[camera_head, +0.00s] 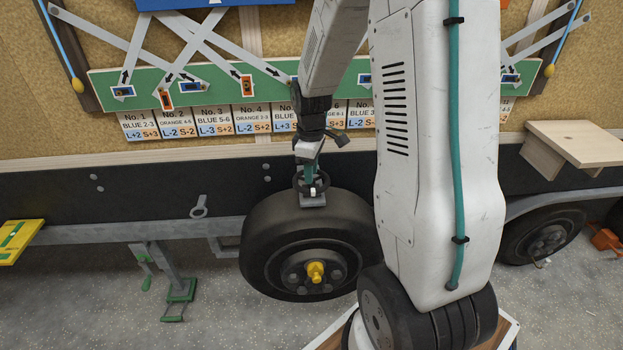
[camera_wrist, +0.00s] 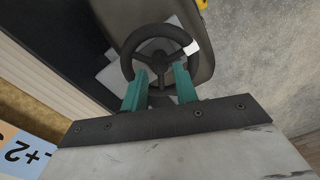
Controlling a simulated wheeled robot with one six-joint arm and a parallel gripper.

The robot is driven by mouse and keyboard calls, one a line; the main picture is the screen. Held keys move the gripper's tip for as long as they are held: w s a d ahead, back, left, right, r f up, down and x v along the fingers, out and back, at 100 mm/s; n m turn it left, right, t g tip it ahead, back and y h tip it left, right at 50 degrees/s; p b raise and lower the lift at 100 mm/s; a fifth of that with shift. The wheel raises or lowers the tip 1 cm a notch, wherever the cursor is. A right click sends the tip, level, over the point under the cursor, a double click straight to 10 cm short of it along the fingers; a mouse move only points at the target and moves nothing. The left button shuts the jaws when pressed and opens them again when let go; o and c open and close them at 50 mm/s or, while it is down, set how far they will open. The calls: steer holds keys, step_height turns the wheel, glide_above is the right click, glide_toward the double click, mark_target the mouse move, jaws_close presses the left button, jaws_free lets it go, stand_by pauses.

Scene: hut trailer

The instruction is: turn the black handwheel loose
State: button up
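The black handwheel (camera_wrist: 131,45) has three spokes and a white mark on its rim at the right in the wrist view. In the head view the handwheel (camera_head: 297,184) sits above a grey block, just over the top of the big tyre. My gripper (camera_wrist: 160,70) has two teal fingers spread apart over the near part of the wheel, one on each side of the near spoke. Nothing is seen clamped between them. In the head view my gripper (camera_head: 309,172) points down at the wheel. I cannot tell whether the fingertips touch the wheel.
The tyre (camera_head: 262,230) with a yellow hub nut (camera_head: 316,271) is below the wheel. The trailer wall with a green board (camera_head: 215,85) and number cards (camera_head: 213,122) is close behind. A wooden shelf (camera_head: 575,140) juts out at right. A green-footed stand (camera_head: 181,290) is at left.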

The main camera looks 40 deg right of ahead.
step_height(320, 180, up, 4)
steer(key=shift+r, duration=0.1)
stand_by(0.6)
steer(key=shift+s+m, duration=0.15)
steer(key=shift+m, duration=0.15)
steer(key=s+a+r+m, duration=0.2)
steer(key=s+a+r, duration=0.3)
steer(key=s, duration=0.2)
steer(key=s+a+r+m+t, duration=0.1)
steer(key=s+a+r+m, duration=0.1)
steer(key=s+a+r, duration=0.3)
steer(key=s+a+r+m, duration=0.2)
steer(key=s+a+r, duration=0.3)
steer(key=s, duration=0.6)
steer(key=shift+s+a+r, duration=0.25)
steer(key=shift+a+r, duration=0.15)
steer(key=shift+a, duration=0.45)
